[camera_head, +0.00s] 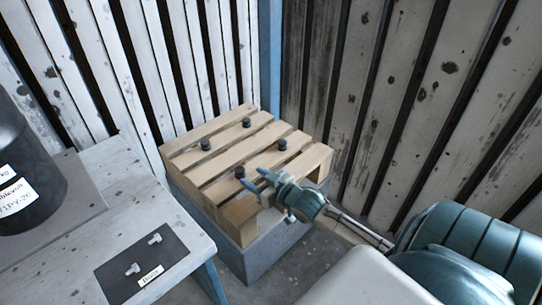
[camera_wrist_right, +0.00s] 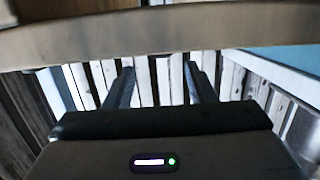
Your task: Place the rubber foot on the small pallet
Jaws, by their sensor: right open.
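The small wooden pallet (camera_head: 222,150) sits on a grey block in the corner. Several small black rubber feet stand apart on its top boards: one at the left (camera_head: 205,144), one at the back (camera_head: 246,122), one at the right (camera_head: 282,144) and one near the front (camera_head: 240,172). My right gripper (camera_head: 262,180) is at the pallet's front right edge, just right of the front foot. In the right wrist view its two fingers (camera_wrist_right: 163,86) are apart with nothing between them. A pale board edge, likely the pallet, crosses the top of that view (camera_wrist_right: 160,32). My left gripper is out of view.
A worn white table (camera_head: 100,190) stands at the left, with a dark mat labelled for bolts (camera_head: 160,265) holding two bolts and a black cylindrical part (camera_head: 25,150) on a grey plate. Slatted walls (camera_head: 400,100) close in behind the pallet and at its right.

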